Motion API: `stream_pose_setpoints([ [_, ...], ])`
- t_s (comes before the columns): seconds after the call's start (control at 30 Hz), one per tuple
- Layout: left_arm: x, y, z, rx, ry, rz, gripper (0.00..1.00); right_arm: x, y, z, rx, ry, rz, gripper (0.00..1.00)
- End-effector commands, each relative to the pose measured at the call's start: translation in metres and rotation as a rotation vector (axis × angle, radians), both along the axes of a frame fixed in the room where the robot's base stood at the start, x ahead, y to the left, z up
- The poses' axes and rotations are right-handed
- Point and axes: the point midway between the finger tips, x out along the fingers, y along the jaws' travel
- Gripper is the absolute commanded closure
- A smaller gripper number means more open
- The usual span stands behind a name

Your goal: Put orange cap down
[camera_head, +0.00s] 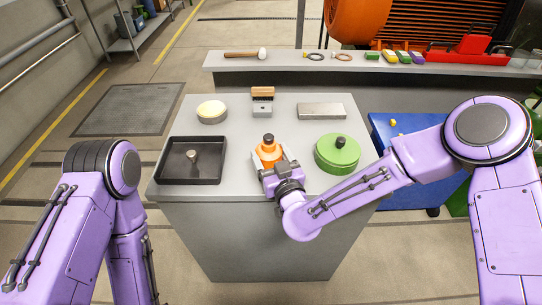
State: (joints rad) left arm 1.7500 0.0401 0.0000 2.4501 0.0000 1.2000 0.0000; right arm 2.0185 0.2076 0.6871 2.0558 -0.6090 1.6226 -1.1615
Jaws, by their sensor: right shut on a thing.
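The orange cap (268,154) with a black knob on top is near the front middle of the grey table (235,140). My right gripper (271,166) reaches in from the front and is shut on it. I cannot tell whether the cap touches the table top, as the gripper hides its lower part. A round green cap (337,156) with a black knob sits to the right, apart from the gripper. My left arm is at the lower left, and its gripper is out of view.
A black tray (163,174) holding a small metal knobbed piece (192,156) is at the front left. A cream-topped round pad (211,110), a wooden-topped brush block (262,100) and a flat metal block (321,111) stand along the back. The table's middle is clear.

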Motion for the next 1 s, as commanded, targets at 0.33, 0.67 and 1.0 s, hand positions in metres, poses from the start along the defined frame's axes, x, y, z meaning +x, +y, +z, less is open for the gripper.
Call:
stream_pose_setpoints([
  [0.33, 0.000, 0.000, -0.003, 0.000, 0.000, 0.000, 0.62, 0.000, 0.000, -0.006, 0.001, -0.004, 0.000, 0.65],
  [0.67, 0.000, 0.000, -0.003, 0.000, 0.000, 0.000, 0.62, 0.000, 0.000, -0.007, 0.001, -0.002, -0.001, 0.01],
  [1.0, 0.000, 0.000, -0.015, 0.000, 0.000, 0.000, 0.62, -0.036, -0.012, -0.007, -0.002, -0.003, 0.004, 0.01],
])
